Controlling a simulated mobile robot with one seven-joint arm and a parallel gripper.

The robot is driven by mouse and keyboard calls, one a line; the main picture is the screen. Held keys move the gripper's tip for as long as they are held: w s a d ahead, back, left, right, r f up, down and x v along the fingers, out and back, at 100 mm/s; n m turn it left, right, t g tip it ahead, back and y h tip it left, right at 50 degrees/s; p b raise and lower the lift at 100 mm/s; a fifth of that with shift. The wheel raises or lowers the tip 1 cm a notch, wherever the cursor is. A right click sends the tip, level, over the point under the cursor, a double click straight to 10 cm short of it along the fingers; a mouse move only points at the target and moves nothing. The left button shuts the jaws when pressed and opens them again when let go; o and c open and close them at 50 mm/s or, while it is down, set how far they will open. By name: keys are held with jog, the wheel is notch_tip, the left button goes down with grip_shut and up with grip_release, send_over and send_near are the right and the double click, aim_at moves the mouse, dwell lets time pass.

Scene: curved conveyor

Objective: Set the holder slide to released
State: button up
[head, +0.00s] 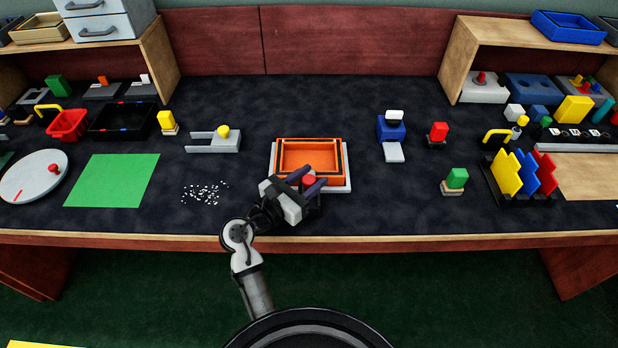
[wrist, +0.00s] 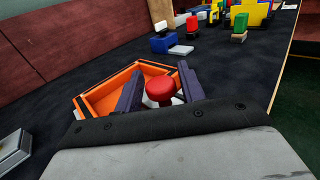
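My gripper (head: 308,184) is at the front of an orange tray (head: 344,160) on a pale base plate (head: 349,186). A round red knob (head: 309,180) shows between its dark fingers. In the wrist view the open fingers (wrist: 160,90) stand on either side of the red knob (wrist: 160,88), with small gaps visible. The orange tray (wrist: 98,101) lies just beyond the fingers. The knob's mount is hidden by my gripper, and I cannot tell for certain which piece is the holder slide.
A grey forked fixture with a yellow knob (head: 223,131) stands to the left. A blue block fixture (head: 391,131) stands to the right. White bits (head: 205,192) lie on the dark mat left of my gripper.

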grip_shut()
jog(key=shift+s+r+p, duration=0.1)
jog(key=shift+s+p, duration=0.9)
jog(key=shift+s, duration=0.6)
jog(key=shift+f, duration=0.2)
jog(key=shift+s, duration=0.1)
jog(key=shift+o, duration=1.6)
grip_release()
jog(key=shift+s, duration=0.1)
jog(key=shift+a, duration=0.1)
jog(key=b+v, duration=0.2)
jog(key=v, duration=1.1)
jog(key=shift+s+a, duration=0.25)
